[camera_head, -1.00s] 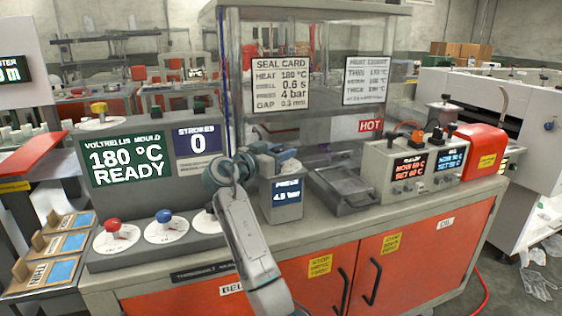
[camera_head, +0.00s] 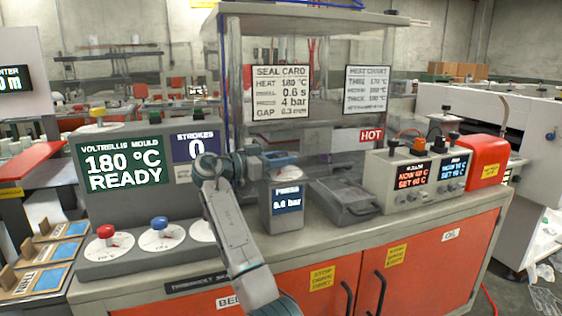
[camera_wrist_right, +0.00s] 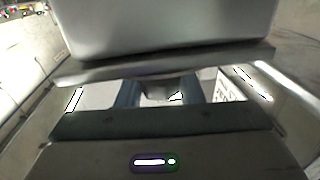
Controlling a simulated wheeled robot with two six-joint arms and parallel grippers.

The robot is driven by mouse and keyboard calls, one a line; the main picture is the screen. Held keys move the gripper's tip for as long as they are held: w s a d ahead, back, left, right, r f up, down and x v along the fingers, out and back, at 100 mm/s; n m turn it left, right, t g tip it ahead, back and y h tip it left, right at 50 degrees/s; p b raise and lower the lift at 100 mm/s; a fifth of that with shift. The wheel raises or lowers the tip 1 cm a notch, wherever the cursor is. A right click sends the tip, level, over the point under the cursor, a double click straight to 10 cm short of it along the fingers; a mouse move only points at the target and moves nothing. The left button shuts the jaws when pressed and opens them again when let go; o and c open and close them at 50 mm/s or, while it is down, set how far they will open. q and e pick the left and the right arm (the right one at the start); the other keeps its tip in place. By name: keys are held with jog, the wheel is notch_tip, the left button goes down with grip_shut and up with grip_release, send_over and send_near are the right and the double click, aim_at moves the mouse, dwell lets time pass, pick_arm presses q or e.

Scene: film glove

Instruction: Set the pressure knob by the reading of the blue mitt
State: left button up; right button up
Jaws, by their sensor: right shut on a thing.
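The grey pressure unit (camera_head: 270,212) stands on the bench below the glass guard. Its blue display (camera_head: 287,200) reads in bar; the first digit is blurred, the decimal looks like 6. My right gripper (camera_head: 284,160) is at the top of this unit, shut on the pressure knob, which it largely hides in the head view. In the right wrist view a grey knob (camera_wrist_right: 158,90) shows between the two bluish fingers. I cannot make out a blue mitt. My left gripper is not in view.
The seal card (camera_head: 281,92) lists 180 °C, 0.6 s and 4 bar. The mould screen (camera_head: 122,164) reads 180 °C READY; the stroke counter (camera_head: 196,146) reads 0. A metal tray (camera_head: 345,203) and a two-display controller (camera_head: 385,168) stand right of the pressure unit.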

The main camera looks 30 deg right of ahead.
jog(key=o, duration=1)
jog(key=shift+c, duration=0.2)
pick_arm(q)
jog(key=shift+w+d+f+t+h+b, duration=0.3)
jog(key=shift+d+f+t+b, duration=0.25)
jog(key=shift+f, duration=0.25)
pick_arm(e)
jog(key=w+a, duration=0.1)
jog(key=a, duration=0.9)
jog(key=shift+w+a, duration=0.2)
jog(key=shift+a, duration=0.2)
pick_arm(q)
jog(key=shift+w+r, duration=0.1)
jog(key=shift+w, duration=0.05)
